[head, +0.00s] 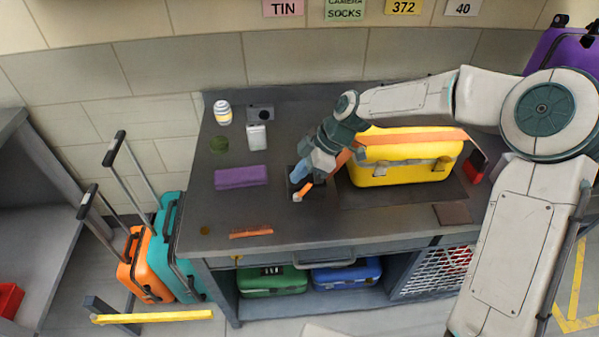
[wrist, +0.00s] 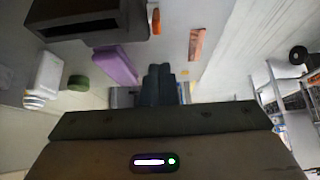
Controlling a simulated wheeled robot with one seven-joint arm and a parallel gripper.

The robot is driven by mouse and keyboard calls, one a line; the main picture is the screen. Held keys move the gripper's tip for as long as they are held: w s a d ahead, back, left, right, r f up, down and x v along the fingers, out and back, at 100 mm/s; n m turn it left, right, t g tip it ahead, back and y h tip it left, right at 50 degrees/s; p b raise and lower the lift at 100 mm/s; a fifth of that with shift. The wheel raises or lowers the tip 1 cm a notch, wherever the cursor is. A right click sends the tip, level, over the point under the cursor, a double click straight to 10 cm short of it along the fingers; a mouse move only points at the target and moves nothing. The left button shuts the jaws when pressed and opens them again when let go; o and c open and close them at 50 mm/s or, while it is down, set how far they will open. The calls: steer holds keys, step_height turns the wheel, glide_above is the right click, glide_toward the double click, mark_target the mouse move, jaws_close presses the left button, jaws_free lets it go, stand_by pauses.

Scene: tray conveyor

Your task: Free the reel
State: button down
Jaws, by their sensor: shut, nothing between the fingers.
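No reel can be made out clearly. A yellow case (head: 400,172) stands on the dark bench, with an orange strap (head: 425,137) across its top. A short orange piece with a pale end (head: 297,198) shows beside my gripper; I cannot tell whether it joins the strap. A dark square block (head: 294,188) lies under my gripper, partly hidden. My gripper (head: 298,175) is left of the yellow case, low over the bench. In the wrist view its fingers (wrist: 160,72) are together with nothing between them. A black hollow box-like thing (wrist: 85,28) shows there at top left.
A purple block (head: 240,177), a green disc (head: 219,144), a white box (head: 257,137), a can (head: 222,113) and a camera (head: 260,112) occupy the bench's left half. An orange strip (head: 251,233) lies near the front edge. A brown pad (head: 452,214) lies front right.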

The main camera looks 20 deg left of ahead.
steer(key=s+a+r, duration=0.1)
steer(key=a+r, duration=0.1)
steer(key=a, duration=0.1)
steer(key=w+d+r, duration=0.2)
steer(key=d+r, duration=0.4)
steer(key=d, duration=0.1)
steer(key=shift+w+r, duration=0.2)
steer(key=shift+w, duration=0.15)
steer(key=s+d+m+t+h, duration=0.2)
steer(key=s+d+m, duration=0.4)
steer(key=d, duration=0.3)
steer(key=s+d+r+m+t+h, duration=0.1)
steer(key=s+d+m+h, duration=0.1)
steer(key=s+d+m, duration=0.4)
steer(key=s+d+m+t+h, duration=0.2)
steer(key=s+d+m, duration=0.4)
steer(key=d+m, duration=0.5)
steer(key=shift+s+d+r+t, duration=0.2)
steer(key=shift+d+t, duration=0.1)
steer(key=shift+d, duration=0.9)
